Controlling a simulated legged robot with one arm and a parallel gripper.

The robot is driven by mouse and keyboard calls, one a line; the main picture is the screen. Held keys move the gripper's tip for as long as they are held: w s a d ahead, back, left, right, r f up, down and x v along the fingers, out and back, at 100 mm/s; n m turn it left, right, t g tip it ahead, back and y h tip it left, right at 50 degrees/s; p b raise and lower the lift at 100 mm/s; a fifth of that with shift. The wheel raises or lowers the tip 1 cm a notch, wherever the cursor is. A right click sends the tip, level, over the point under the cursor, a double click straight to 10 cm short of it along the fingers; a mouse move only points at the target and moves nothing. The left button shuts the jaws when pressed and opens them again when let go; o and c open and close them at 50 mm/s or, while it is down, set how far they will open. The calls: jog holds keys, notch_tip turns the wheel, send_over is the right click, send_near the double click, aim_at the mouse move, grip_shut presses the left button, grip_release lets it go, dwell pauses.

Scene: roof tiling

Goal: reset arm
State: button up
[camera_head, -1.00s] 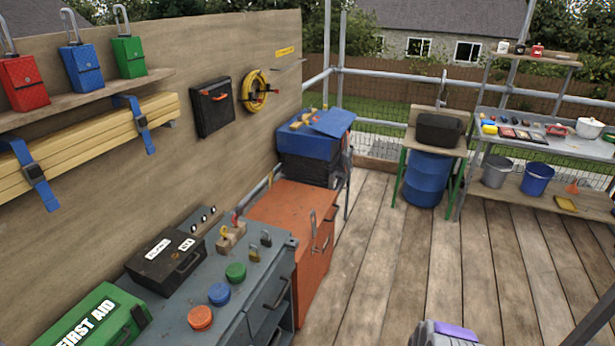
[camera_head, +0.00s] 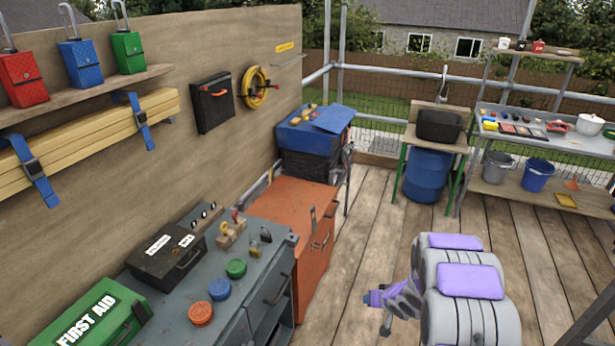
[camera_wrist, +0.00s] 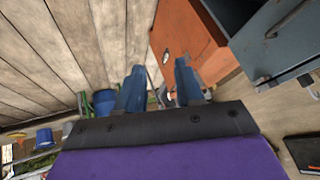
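My gripper (camera_head: 369,299) shows low in the head view, over the wooden deck, to the right of the orange cabinet (camera_head: 285,212) and apart from it. In the wrist view, its two blue fingers (camera_wrist: 160,70) stand apart with a clear gap and nothing held between them. The purple and grey arm is folded close to the body at the lower right of the head view. The orange cabinet also shows beyond the fingers in the wrist view (camera_wrist: 186,40).
A grey workbench (camera_head: 262,262) with black and green cases and coloured lids stands at the left. A blue barrel (camera_head: 427,176) stands at the back under a small table. A shelf with buckets (camera_head: 538,176) is at the right. The deck (camera_head: 390,240) between is clear.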

jog(key=s+d+r+g+h, duration=0.1)
jog(key=d+r+h, duration=0.15)
jog(key=r, duration=0.25)
jog(key=s+d+r+h, duration=0.1)
jog(key=s+d+r, duration=0.15)
jog(key=r, duration=0.35)
jog(key=s+r+m+g+h, duration=0.1)
jog(key=s+r+g+h, duration=0.15)
jog(key=s+r, duration=0.8)
jog(key=s+a+r+g+y, duration=0.1)
jog(key=s+a+r, duration=0.2)
jog(key=s, duration=0.7)
jog(key=s+a+r+n+g+y, duration=0.1)
jog(key=s+a, duration=0.4)
jog(key=s, duration=0.5)
jog(key=s+a+r+g+y, duration=0.1)
jog(key=s+a+r+g, duration=0.2)
jog(key=s+r, duration=0.3)
jog(key=s+a, duration=0.1)
jog(key=s, duration=0.4)
jog(key=shift+a+n, duration=0.2)
jog(key=shift+n, duration=0.1)
jog(key=shift+w+a+r, duration=0.1)
